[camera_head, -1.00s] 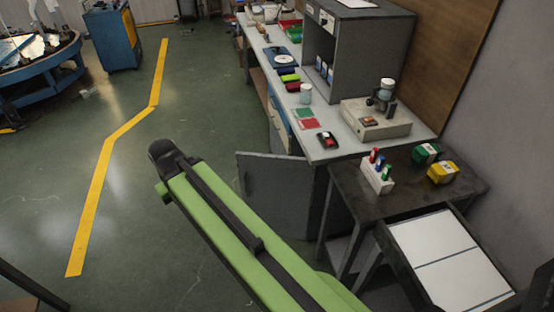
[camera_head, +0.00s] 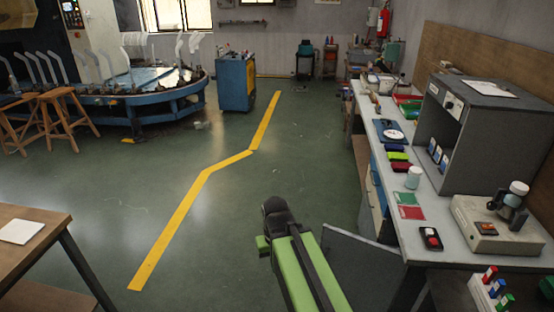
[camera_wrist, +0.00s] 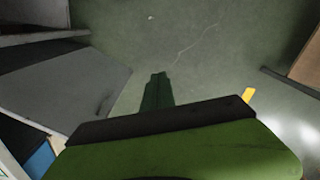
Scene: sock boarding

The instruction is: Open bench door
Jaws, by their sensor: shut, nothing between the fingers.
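The bench door (camera_head: 368,268) is a flat dark grey panel. It stands swung out from the front of the long bench (camera_head: 441,190), into the aisle. In the wrist view the grey door panel (camera_wrist: 65,85) fills the left side. My gripper (camera_wrist: 157,90) shows there as a narrow dark green shape, shut and empty, over bare floor to the right of the door, apart from it in the picture. In the head view my green and black arm reaches up beside the door's left edge. The gripper's fingertips are mostly hidden there. The door's handle cannot be made out.
A grey cabinet (camera_head: 485,130) and a beige instrument (camera_head: 495,228) stand on the bench. A wooden table (camera_head: 28,238) is at lower left. A blue cart (camera_head: 236,82) and a round blue machine (camera_head: 150,95) stand farther back. Green floor left of the door is clear.

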